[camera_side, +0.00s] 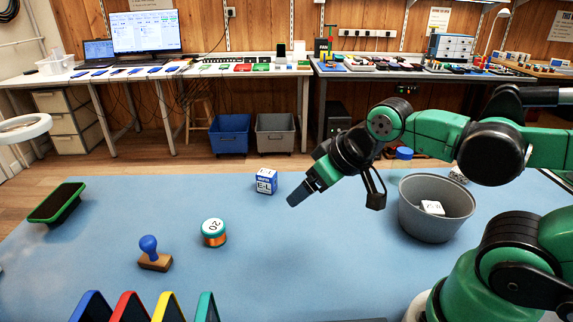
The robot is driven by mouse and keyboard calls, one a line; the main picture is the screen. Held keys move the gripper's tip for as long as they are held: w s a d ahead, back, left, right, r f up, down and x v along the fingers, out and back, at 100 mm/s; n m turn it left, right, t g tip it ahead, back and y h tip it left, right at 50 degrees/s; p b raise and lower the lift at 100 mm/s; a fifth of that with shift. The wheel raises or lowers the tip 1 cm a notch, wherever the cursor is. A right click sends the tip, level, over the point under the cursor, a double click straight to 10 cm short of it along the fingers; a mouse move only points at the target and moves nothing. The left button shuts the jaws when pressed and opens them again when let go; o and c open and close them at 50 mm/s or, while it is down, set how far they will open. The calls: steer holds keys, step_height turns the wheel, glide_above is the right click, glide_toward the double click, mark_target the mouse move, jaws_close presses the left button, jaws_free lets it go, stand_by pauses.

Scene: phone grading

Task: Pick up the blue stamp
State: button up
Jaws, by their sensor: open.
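The blue stamp (150,249) stands upright on the blue table mat at the lower left. It has a round blue handle and a brown block base. My gripper (293,201) is above the mat near the middle of the picture, to the right of the stamp and well apart from it. It points down and to the left, and its jaws are open. I see nothing held in it.
A teal and copper spool (214,232) stands just right of the stamp. A blue-and-white box (266,181) sits farther back. Coloured upright slots (130,306) are in front. A grey bucket (412,222) holding a white box is at right.

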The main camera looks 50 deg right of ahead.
steer(key=shift+c, duration=0.4)
steer(key=m+y, duration=0.8)
steer(key=m, duration=0.7)
glide_toward(141, 247)
steer(key=w+d, duration=0.2)
steer(key=a+f+m+y, duration=0.1)
steer(key=m, duration=0.1)
steer(key=w+a+f+m+y, duration=0.1)
steer(key=f+m, duration=0.1)
steer(key=a+f+m+t, duration=0.1)
steer(key=m, duration=0.1)
steer(key=shift+w+a+f+y, duration=0.3)
steer(key=shift+a+f+y, duration=0.05)
steer(key=shift+a+y, duration=0.05)
steer(key=shift+a+f, duration=0.2)
steer(key=shift+x, duration=2.65)
jaws_close()
